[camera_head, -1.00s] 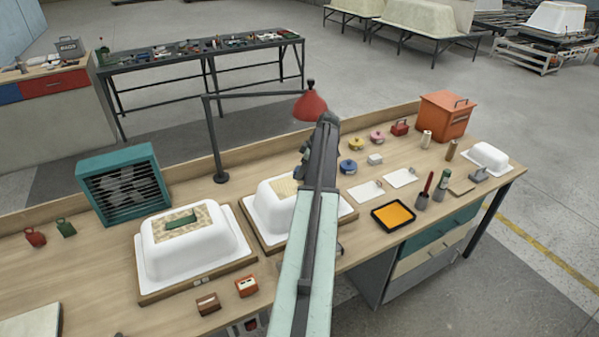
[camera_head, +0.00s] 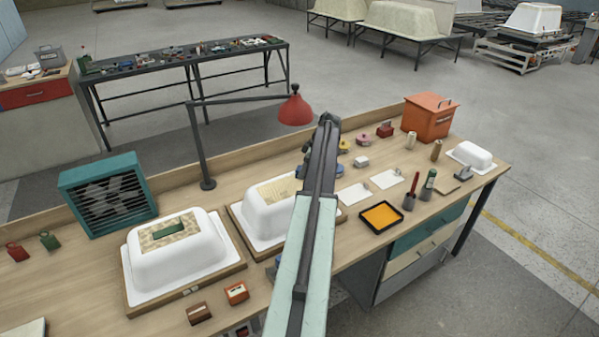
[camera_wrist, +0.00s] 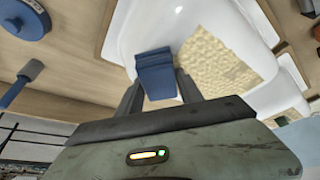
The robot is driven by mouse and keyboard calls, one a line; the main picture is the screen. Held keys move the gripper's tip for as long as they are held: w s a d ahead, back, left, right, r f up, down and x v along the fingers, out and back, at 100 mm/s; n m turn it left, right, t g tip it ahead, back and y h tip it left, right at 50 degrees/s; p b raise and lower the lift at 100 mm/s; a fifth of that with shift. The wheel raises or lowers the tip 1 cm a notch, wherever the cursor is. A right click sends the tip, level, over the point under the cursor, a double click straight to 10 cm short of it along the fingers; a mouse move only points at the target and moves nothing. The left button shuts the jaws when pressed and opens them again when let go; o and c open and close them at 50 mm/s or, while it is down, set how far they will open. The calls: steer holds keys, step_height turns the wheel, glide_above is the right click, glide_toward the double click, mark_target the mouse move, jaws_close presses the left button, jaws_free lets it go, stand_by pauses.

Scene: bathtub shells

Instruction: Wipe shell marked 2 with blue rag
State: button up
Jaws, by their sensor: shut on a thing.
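My gripper (camera_wrist: 157,82) is shut on the folded blue rag (camera_wrist: 155,64) in the wrist view. The rag is by the side of a white shell (camera_wrist: 145,25) with a rough beige patch on top; I cannot tell whether they touch. In the head view this looks like the middle shell (camera_head: 265,217), partly hidden behind my arm. A second white shell (camera_head: 200,255), with a beige patch and a green rectangle on top, stands to its left. Both sit on wooden boards. I cannot read a number 2 on either. My gripper is hidden in the head view.
A red lamp (camera_head: 295,108) reaches over the bench behind my arm. A black tray with orange inside (camera_head: 381,216), brushes, white cards and an orange box (camera_head: 428,118) stand to the right. A teal fan (camera_head: 108,195) stands at the left. A blue roll (camera_wrist: 20,17) is near my gripper.

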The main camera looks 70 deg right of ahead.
step_height(320, 180, up, 6)
steer(key=p, duration=0.6)
step_height(320, 180, up, 3)
steer(key=p, duration=0.3)
steer(key=shift+r, duration=0.1)
steer(key=shift+f, duration=0.25)
